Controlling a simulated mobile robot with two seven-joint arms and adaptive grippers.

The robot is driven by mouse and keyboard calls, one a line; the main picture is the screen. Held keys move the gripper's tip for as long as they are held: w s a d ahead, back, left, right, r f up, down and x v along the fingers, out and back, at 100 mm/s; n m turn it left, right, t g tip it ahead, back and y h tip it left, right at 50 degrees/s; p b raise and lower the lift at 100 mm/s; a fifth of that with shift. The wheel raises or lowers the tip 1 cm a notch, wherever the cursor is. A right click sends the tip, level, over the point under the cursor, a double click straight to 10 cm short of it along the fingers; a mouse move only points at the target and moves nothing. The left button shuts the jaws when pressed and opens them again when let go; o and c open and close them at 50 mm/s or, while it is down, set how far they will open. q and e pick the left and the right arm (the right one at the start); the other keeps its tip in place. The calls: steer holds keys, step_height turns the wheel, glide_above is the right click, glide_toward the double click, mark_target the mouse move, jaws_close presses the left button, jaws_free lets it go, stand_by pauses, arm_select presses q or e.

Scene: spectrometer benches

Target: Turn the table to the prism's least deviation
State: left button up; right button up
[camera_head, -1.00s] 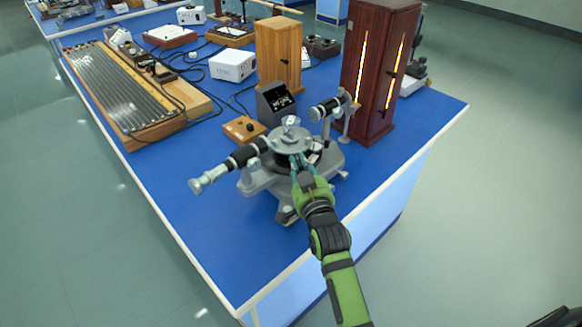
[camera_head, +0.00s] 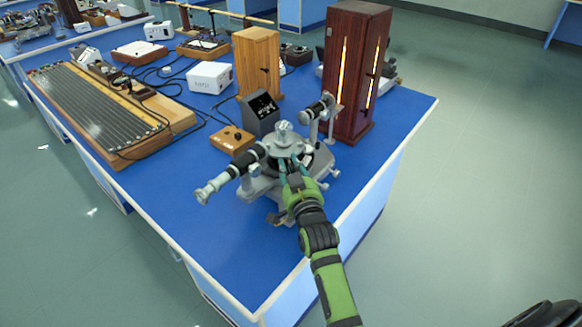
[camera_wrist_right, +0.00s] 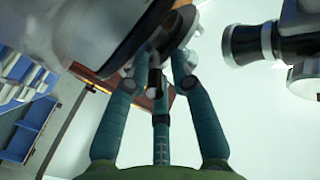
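The spectrometer stands near the front corner of the blue bench. Its round grey table (camera_head: 284,142) carries a small pale piece (camera_head: 283,128), seemingly the prism; its faces are too small to read. The telescope (camera_head: 232,174) points to the front left; the collimator (camera_head: 318,108) is at the back right, towards the lamp housing. My right gripper (camera_head: 290,164) is at the near side of the table. In the right wrist view its fingers (camera_wrist_right: 160,62) converge around a small dark peg (camera_wrist_right: 154,84); whether they press on it is unclear. My left gripper is out of view.
The dark red lamp housing (camera_head: 352,75) with bright slits stands behind the collimator. A black display box (camera_head: 262,112), a small wooden control box (camera_head: 233,140) and a wooden cabinet (camera_head: 257,62) stand behind the spectrometer. The bench top (camera_head: 150,195) is clear at the front left.

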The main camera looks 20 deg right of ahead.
steer(key=shift+s+d+f, duration=0.1)
steer(key=shift+s, duration=0.05)
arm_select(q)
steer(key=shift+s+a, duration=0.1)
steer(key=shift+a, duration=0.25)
arm_select(e)
steer(key=s+a, duration=0.1)
steer(key=s, duration=0.6)
steer(key=shift+s+a, duration=0.1)
